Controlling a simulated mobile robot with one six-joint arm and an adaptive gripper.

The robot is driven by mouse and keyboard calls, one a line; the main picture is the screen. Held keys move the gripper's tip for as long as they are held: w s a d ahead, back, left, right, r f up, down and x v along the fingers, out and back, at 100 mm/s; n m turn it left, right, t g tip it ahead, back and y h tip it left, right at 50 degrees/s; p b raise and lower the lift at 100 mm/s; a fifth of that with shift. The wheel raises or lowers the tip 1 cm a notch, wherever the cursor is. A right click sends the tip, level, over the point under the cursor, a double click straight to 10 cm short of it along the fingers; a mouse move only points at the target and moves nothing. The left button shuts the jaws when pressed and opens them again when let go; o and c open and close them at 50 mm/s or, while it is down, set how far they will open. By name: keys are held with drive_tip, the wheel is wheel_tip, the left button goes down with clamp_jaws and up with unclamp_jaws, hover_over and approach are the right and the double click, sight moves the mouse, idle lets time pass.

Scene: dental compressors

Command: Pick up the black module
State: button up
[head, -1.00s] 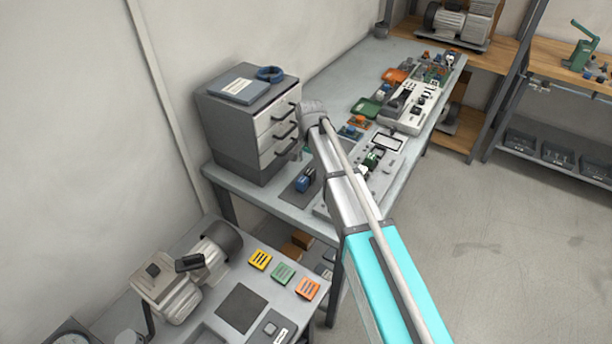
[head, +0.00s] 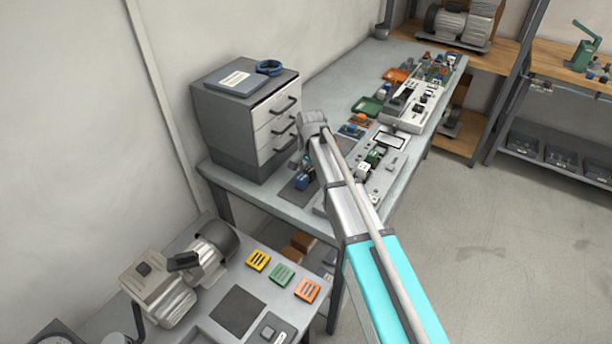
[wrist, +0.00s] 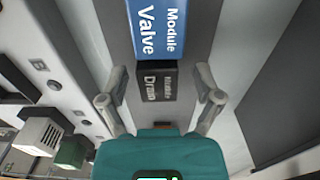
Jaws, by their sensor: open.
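In the wrist view, the black module (wrist: 157,84) is a small dark block with upside-down pale lettering. It touches or nearly touches the end of a larger blue module (wrist: 158,30) marked "Module Valve". My gripper (wrist: 157,98) is open, with one finger to the left of the black module and one to the right, and gaps on both sides. I cannot tell its height above the module. In the head view, the blue module (head: 303,182) lies on the bench beside my arm. My gripper is mostly hidden there behind my wrist, and I cannot make out the black module.
A grey drawer cabinet (head: 228,128) stands close to the left of my arm on the bench. Panels with small parts, including a green block (head: 376,155), lie to the right. A dark flat strip (wrist: 285,80) is at the right of the wrist view.

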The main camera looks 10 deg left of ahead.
idle(0.5)
clamp_jaws()
